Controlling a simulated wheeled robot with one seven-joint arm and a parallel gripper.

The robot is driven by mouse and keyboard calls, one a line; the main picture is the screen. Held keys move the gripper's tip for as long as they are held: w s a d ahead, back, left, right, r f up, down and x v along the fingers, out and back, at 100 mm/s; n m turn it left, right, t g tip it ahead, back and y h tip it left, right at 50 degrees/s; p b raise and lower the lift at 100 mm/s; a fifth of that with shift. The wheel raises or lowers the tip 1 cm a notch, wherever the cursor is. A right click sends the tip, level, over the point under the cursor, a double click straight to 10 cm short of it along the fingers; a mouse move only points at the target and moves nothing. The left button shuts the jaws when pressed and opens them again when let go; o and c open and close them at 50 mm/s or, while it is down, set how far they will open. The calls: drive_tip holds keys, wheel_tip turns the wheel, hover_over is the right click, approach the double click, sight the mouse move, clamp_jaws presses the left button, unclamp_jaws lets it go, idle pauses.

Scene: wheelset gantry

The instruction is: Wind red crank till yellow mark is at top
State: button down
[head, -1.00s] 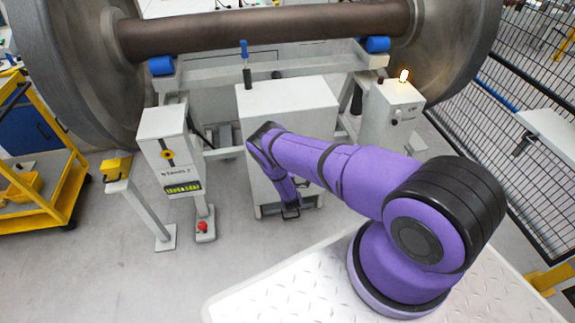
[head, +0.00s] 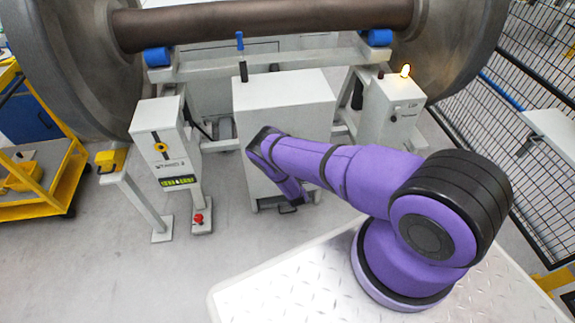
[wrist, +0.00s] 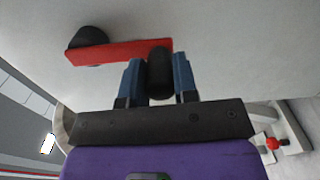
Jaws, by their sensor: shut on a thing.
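The red crank (wrist: 120,52) shows in the wrist view as a flat red bar against a pale cabinet face. Its black hub (wrist: 88,38) is at the left end. Its black handle (wrist: 160,72) is at the right end, between the blue fingers of my gripper (wrist: 159,78), which is shut on it. No yellow mark can be made out on the crank or hub. In the head view my arm reaches down in front of the grey cabinet (head: 290,97), and the crank is hidden there.
A large wheelset axle (head: 260,25) lies on the gantry behind. A grey box (head: 158,118) with a yellow ring and a lit display stands left of the cabinet. A control box (head: 400,100) with a glowing lamp stands right. A yellow cart (head: 40,185) is far left.

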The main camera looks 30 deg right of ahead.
drive_tip(key=shift+s+f, duration=0.1)
idle(0.5)
drive_tip(key=c, duration=0.9)
unclamp_jaws()
drive_tip(key=v, duration=1)
drive_tip(key=shift+s, duration=0.35)
drive_tip(key=shift+a, duration=0.1)
